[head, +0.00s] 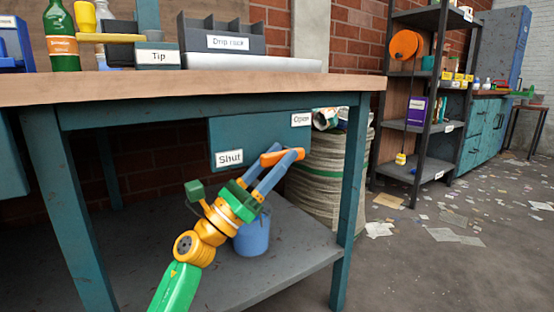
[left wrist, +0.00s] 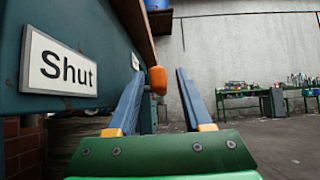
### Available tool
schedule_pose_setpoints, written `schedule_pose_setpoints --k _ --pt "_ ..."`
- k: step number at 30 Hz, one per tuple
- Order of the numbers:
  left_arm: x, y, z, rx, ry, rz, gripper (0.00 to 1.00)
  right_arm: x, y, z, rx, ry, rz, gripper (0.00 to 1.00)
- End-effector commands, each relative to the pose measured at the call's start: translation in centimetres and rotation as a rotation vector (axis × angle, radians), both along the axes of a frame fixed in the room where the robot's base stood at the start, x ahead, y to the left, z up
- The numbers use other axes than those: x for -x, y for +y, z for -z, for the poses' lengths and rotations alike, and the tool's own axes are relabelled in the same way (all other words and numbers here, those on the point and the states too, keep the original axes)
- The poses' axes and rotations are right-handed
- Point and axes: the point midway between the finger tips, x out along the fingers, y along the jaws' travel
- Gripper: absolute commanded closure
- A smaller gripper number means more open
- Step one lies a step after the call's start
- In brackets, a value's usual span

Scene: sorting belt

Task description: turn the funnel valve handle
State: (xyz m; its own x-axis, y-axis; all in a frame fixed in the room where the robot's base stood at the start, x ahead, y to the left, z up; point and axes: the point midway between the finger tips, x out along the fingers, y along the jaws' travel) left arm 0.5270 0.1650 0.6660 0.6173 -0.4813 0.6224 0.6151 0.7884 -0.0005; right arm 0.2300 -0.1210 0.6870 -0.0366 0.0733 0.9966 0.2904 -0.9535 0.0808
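The valve handle, with an orange end (head: 291,154), is at the front of a teal panel (head: 238,132) under the bench. The panel has a "Shut" label (head: 229,158) at lower left and an "Open" label (head: 301,119) at upper right. My left gripper (head: 277,161) reaches up to the handle with its two blue fingers apart. In the left wrist view the orange handle end (left wrist: 157,80) shows between the spread fingers, nearer the left one; I cannot tell whether it touches. The funnel itself cannot be made out. My right gripper is out of view.
The bench top (head: 200,86) overhangs the panel. A blue bucket (head: 252,238) stands on the lower shelf (head: 300,250), behind my left arm. A bench leg (head: 349,200) and a ribbed round bin (head: 318,182) are to the right. Scattered papers lie on the floor at right.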

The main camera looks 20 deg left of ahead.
Motion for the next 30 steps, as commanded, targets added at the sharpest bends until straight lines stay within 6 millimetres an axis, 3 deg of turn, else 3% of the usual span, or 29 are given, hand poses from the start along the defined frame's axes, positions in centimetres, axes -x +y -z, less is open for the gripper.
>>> schedule_pose_setpoints --k 12,26,28,30 --pt "4.1 3.2 4.3 0.000 0.001 -0.001 0.50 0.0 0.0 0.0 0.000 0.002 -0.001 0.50" --pt "4.3 3.4 4.4 0.005 0.004 0.001 0.50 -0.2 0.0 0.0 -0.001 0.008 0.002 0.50" --pt "4.0 3.8 4.3 0.065 0.047 0.011 0.50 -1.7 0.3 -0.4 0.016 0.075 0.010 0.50" --pt "3.1 4.7 4.6 0.227 0.163 0.035 0.50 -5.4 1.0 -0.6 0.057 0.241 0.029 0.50"
